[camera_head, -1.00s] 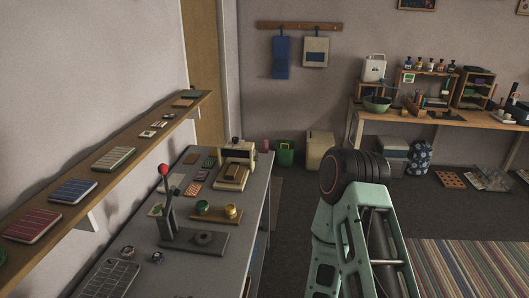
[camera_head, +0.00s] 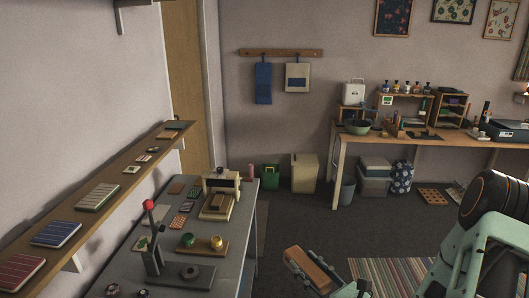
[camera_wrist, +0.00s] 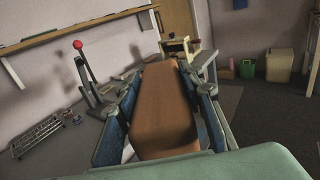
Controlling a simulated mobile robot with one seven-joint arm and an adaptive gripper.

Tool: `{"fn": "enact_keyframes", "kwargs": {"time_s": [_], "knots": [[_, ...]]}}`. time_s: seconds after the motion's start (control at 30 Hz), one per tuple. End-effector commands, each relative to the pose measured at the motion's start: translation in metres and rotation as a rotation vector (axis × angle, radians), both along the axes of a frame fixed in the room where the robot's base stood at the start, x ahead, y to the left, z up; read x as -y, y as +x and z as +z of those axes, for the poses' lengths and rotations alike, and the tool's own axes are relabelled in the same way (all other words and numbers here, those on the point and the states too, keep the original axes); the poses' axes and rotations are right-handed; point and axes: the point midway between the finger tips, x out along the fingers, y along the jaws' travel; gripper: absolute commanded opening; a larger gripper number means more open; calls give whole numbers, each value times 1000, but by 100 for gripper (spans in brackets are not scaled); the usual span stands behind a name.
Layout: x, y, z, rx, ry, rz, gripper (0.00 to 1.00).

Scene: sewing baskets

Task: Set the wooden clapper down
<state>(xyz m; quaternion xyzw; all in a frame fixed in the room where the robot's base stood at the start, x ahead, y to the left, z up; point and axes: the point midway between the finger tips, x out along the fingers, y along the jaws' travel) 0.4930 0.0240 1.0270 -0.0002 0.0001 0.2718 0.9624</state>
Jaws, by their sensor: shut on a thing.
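The wooden clapper (camera_head: 312,268), an orange-brown block, is held in my gripper (camera_head: 309,274) at the lower middle of the head view. It also shows in the wrist view (camera_wrist: 168,105), running lengthwise between the two blue-padded fingers of my gripper (camera_wrist: 170,92). The fingers are shut on its sides. The clapper is in the air to the right of the grey bench (camera_head: 240,225), apart from it. Its underside is hidden.
A wall shelf (camera_head: 128,185) runs along the left. A wooden table (camera_head: 455,135) stands at the back right. Dark floor lies between.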

Motion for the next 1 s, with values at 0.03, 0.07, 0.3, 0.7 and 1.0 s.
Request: {"fn": "enact_keyframes", "kwargs": {"time_s": [0.03, 0.07, 0.3, 0.7, 1.0], "knots": [[10, 2, 3, 2, 0, -20, 3], [15, 2, 4, 2, 0, -30, 3], [25, 4, 5, 1, 2, -52, 3], [-71, -17, -13, -2, 2, 149, 3], [-194, -80, -34, -4, 0, 437, 3]]}}
